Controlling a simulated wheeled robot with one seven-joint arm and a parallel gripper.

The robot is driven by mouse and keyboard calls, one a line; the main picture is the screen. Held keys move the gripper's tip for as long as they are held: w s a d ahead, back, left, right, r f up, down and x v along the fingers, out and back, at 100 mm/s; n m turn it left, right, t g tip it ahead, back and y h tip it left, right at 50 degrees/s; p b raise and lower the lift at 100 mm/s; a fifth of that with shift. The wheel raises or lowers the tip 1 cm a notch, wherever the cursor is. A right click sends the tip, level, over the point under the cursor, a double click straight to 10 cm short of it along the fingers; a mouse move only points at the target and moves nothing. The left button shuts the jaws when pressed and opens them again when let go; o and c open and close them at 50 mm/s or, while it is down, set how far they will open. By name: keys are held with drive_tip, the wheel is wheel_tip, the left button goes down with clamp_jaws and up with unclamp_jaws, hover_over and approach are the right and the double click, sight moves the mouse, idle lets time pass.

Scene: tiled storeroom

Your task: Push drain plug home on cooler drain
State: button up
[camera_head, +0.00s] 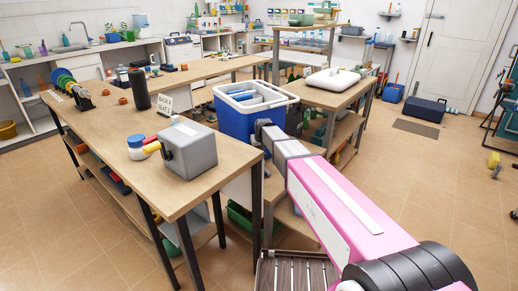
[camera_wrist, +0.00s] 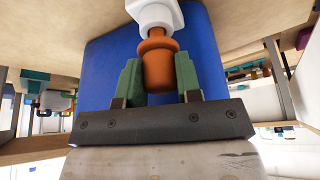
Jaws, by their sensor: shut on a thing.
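The blue cooler (camera_head: 238,122) with a white rim stands at the table edge in the head view. Its blue wall (camera_wrist: 205,70) fills the middle of the wrist view. A white drain spout (camera_wrist: 155,14) sticks out from it at the top. My gripper (camera_wrist: 158,68) has its green fingers on both sides of an orange drain plug (camera_wrist: 158,72) and is shut on it. The plug's narrow end is at the mouth of the spout, roughly in line with it. I cannot tell how deep it sits. In the head view the plug and fingertips are hidden.
Tiled floor is open at right.

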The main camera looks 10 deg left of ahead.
drive_tip(key=shift+f, duration=0.7)
drive_tip(key=o, duration=1)
drive_tip(key=v, duration=1.1)
drive_tip(key=s+d+f+m+g, duration=0.1)
drive_tip(key=s+d+f, duration=0.3)
drive_tip(key=s+d, duration=0.5)
drive_tip(key=s+d+f+m+g+h, duration=0.1)
drive_tip(key=s+d+f+m, duration=0.1)
drive_tip(key=s+d+f, duration=0.3)
drive_tip(key=s+d+f+m+g, duration=0.1)
drive_tip(key=s+d+f, duration=0.4)
drive_tip(key=s+d, duration=0.8)
drive_tip(key=shift+s+d+m+g+h, duration=0.1)
drive_tip(key=shift+d+m+g+h, duration=0.25)
drive_tip(key=shift+d+g, duration=0.25)
